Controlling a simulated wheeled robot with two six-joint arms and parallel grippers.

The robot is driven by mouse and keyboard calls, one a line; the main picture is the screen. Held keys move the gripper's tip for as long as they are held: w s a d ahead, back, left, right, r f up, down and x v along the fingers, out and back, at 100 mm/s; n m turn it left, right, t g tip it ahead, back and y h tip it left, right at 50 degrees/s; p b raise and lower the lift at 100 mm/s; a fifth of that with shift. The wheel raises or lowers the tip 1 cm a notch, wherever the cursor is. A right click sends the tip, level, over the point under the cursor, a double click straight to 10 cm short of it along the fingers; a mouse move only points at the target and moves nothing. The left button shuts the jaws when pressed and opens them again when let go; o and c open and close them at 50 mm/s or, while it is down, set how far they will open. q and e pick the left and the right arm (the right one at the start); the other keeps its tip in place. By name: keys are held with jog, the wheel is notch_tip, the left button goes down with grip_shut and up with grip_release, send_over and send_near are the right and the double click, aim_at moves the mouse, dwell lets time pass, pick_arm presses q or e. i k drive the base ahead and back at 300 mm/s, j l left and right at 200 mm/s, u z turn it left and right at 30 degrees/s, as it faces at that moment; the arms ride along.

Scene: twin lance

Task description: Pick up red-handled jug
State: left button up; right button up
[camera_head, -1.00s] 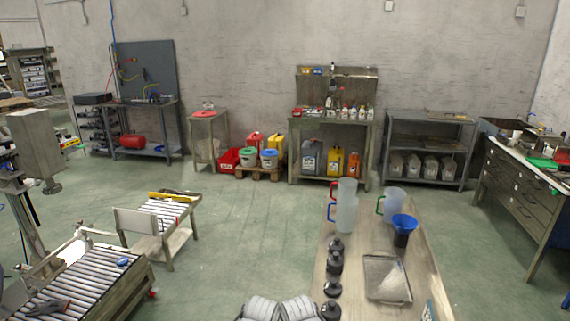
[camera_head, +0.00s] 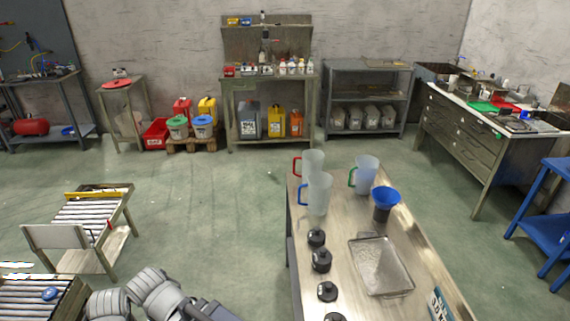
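The red-handled jug (camera_head: 312,163) stands upright at the far left end of the wooden table (camera_head: 418,258), its red handle on its left side. A blue-handled jug (camera_head: 319,195) stands just in front and hides its lower part. A green-handled jug (camera_head: 366,175) stands to the right. Grey links of my own arms show at the bottom left of the picture, left of the table and well short of the jugs. Neither of my grippers can be made out.
A blue funnel on a dark container (camera_head: 384,204), a metal tray (camera_head: 381,265) and several black lids (camera_head: 321,261) are on the table. A small roller table (camera_head: 88,215) stands at left. A blue stand (camera_head: 545,210) is at right.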

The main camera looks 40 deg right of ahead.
aim_at(308, 169)
jog(key=i+z, duration=0.2)
jog(key=i, duration=0.25)
jog(key=i+j+z, duration=0.25)
jog(key=i, duration=0.15)
jog(key=i+j+z, duration=0.15)
jog(key=i+z, duration=0.15)
jog(key=z, duration=0.2)
jog(key=i+j+z, duration=0.2)
jog(key=z, duration=0.25)
jog(key=i+j+z, duration=0.25)
jog(key=z, duration=0.25)
jog(key=i+j+z, duration=0.15)
jog(key=j+z, duration=0.55)
jog(key=j, duration=0.2)
jog(key=j+z, duration=0.35)
jog(key=j, duration=0.15)
